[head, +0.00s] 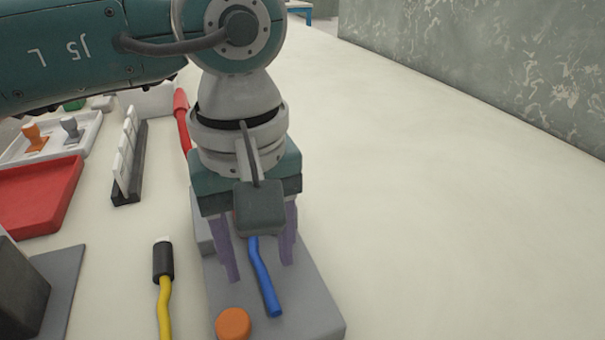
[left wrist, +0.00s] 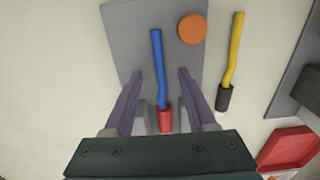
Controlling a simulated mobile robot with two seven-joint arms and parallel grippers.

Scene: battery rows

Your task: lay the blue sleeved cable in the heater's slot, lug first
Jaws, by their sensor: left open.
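The blue cable (head: 264,280) lies over a grey base plate (head: 315,315), which I take to be the heater's; an orange round knob (head: 233,323) is on it. In the left wrist view, the blue cable (left wrist: 158,65) ends in a red sleeve (left wrist: 165,119), which appears to lie between two grey raised blocks (left wrist: 184,117). The lug and the sleeve's depth in the slot are hidden. My left gripper (head: 259,271) is open, its purple fingers either side of the cable, apart from it. My right gripper is not in view.
A yellow cable (head: 165,305) with a black sleeve (head: 163,261) lies left of the plate. A black rack with white pieces (head: 128,165), a red tray (head: 38,195) and a white tray (head: 75,150) stand farther left. The table right of the plate is clear.

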